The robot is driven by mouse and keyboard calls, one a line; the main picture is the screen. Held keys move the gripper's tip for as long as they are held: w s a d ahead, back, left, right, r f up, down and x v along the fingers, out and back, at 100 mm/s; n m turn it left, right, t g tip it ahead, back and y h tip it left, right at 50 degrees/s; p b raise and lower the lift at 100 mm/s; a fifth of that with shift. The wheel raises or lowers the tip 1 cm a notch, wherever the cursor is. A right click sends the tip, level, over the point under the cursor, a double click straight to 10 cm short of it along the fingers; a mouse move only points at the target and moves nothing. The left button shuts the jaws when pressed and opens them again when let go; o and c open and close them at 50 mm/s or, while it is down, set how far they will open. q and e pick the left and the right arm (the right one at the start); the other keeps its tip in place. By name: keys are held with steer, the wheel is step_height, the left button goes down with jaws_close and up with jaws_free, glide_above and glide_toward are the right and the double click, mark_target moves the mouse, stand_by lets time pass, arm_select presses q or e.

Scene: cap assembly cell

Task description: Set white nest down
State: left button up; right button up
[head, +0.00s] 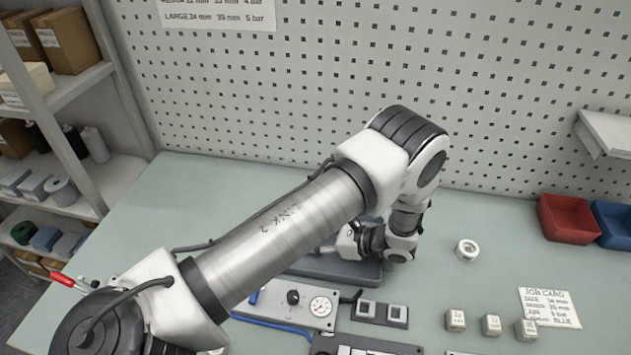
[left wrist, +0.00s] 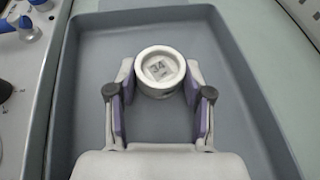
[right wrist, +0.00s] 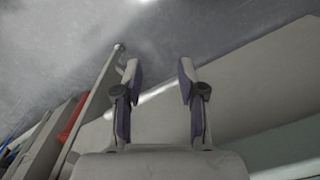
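The white nest (left wrist: 160,72) is a round ring with a "34" label inside, seen in the left wrist view. It sits between the fingertips of my left gripper (left wrist: 160,80), with a pad against each side. The nest is over the floor of a grey tray (left wrist: 258,95); I cannot tell whether it touches the floor. In the head view the tray (head: 310,264) is partly covered by my left arm, which hides most of the gripper and nest. My right gripper (right wrist: 160,75) is open and empty in the right wrist view, away from the table.
Another white ring (head: 467,250) stands on the table to the right. A gauge panel (head: 268,299) lies in front of the tray.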

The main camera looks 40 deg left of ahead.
arm_select(q)
steer(key=o, duration=0.3)
steer(key=shift+o, duration=0.2)
steer(key=shift+s+d+r, duration=0.1)
steer(key=shift+r, duration=0.15)
steer(key=b+v, duration=0.1)
steer(key=v, duration=0.3)
steer(key=b+v, duration=0.1)
steer(key=v, duration=0.4)
steer(key=shift+d+f+b, duration=0.1)
steer(key=shift+f+b, duration=0.1)
steer(key=shift+b, duration=0.15)
steer(key=shift+p+v, duration=0.5)
steer(key=shift+v, duration=0.9)
steer(key=shift+r, duration=0.15)
